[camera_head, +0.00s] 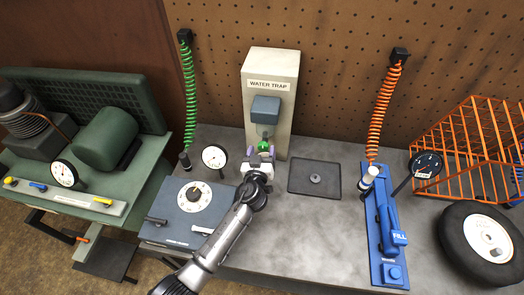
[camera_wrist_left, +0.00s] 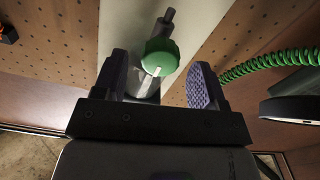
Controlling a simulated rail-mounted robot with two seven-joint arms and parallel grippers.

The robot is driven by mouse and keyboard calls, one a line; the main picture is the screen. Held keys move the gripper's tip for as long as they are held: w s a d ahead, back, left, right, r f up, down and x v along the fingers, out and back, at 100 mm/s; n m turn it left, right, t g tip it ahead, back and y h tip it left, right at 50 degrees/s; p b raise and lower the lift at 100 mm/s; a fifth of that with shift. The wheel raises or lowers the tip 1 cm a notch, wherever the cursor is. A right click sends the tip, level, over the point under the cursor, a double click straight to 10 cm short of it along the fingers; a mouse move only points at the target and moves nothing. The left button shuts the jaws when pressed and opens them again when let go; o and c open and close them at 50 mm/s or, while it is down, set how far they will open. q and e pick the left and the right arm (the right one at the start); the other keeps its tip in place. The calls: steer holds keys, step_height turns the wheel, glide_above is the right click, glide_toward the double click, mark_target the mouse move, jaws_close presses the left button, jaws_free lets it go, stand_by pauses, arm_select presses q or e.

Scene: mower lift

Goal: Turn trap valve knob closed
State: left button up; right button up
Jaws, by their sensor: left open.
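The trap valve knob is a green knob (camera_head: 265,146) low on the front of the cream water trap box (camera_head: 284,66). In the left wrist view the green knob (camera_wrist_left: 159,57) carries a pale line and stands in front of a grey metal body. My left gripper (camera_head: 259,156) is at the knob. In the left wrist view its two fingers (camera_wrist_left: 160,85) are apart, one on each side below the knob, with visible gaps. The inner pad of one finger is purple and textured. The right gripper is not in view.
A grey control box (camera_head: 190,212) with a white dial stands left of my arm. A round gauge (camera_head: 214,157) is close to the gripper's left. A dark tray (camera_head: 315,177) lies to the right. A blue unit (camera_head: 384,230) and a tyre (camera_head: 485,243) are farther right.

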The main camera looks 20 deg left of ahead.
arm_select(q)
steer(key=shift+w, duration=0.3)
steer(key=c, duration=0.9)
